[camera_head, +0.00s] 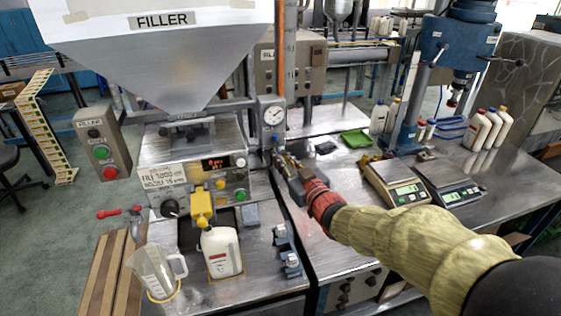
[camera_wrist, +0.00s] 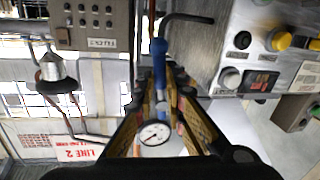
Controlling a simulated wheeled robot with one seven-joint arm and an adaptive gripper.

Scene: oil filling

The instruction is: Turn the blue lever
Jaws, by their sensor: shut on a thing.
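The blue lever (camera_wrist: 158,62) shows in the wrist view as a narrow upright blue handle, between the tips of my gripper (camera_wrist: 161,85). The fingers, with yellow and black sides, are shut on it. In the head view my gripper (camera_head: 284,160) is at the front of the filler, just below the round pressure gauge (camera_head: 274,116). The lever is mostly hidden by the fingers there. The gauge also shows between the fingers in the wrist view (camera_wrist: 154,133).
The filler control panel (camera_head: 200,170) is left of my gripper. A white bottle (camera_head: 221,252) stands under the yellow nozzle (camera_head: 201,207), beside a clear jug (camera_head: 157,270). Two scales (camera_head: 396,184) are on the right. A dark bent pipe (camera_wrist: 186,18) is close to the lever in the wrist view.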

